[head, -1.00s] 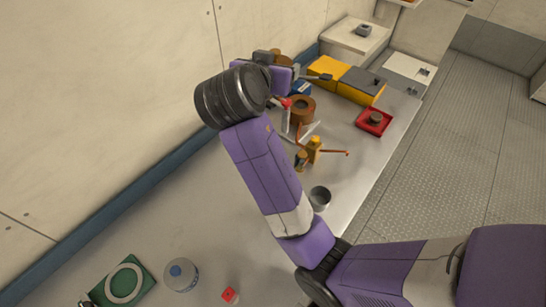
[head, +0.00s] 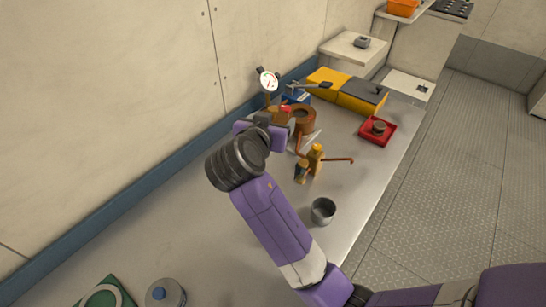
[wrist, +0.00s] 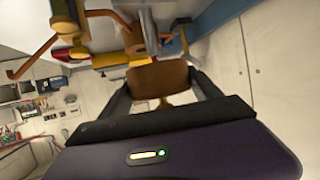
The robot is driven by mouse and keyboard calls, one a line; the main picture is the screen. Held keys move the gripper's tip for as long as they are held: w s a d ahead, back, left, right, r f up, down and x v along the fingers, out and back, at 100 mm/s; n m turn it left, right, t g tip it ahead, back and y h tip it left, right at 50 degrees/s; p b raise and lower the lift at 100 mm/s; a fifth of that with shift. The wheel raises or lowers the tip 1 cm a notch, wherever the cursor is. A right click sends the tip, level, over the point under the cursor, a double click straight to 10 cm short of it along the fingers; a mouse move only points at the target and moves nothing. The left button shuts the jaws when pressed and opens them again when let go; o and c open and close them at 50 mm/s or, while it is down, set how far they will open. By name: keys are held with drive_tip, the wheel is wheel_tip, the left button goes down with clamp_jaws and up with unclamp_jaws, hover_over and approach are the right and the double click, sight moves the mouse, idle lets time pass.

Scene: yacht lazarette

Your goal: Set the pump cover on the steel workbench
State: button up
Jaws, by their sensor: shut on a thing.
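My gripper (head: 272,127) is over the steel workbench (head: 215,250), toward its wall side. In the wrist view my gripper (wrist: 158,88) is shut on a brown, bronze-coloured piece, which I take as the pump cover (wrist: 160,78). A small rounded part shows on its near side. In the head view only a bit of the brown pump cover (head: 281,118) shows past my purple gripper body. The rest is hidden by my wrist. I cannot tell whether it touches the bench.
Close by are a copper ring-shaped part (head: 304,121), a dial gauge (head: 267,79) and a brass valve piece (head: 316,160). A grey cup (head: 323,211), red tray (head: 377,131) and yellow boxes (head: 360,97) stand along the bench. The bench's middle left is clear.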

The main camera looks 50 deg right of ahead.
sight(273, 165)
wheel_tip(273, 165, down, 13)
drive_tip(key=shift+r, duration=0.2)
idle(0.4)
drive_tip(key=shift+f+b, duration=0.3)
drive_tip(key=shift+f, duration=0.1)
drive_tip(key=shift+f, duration=0.2)
drive_tip(key=o, duration=1.6)
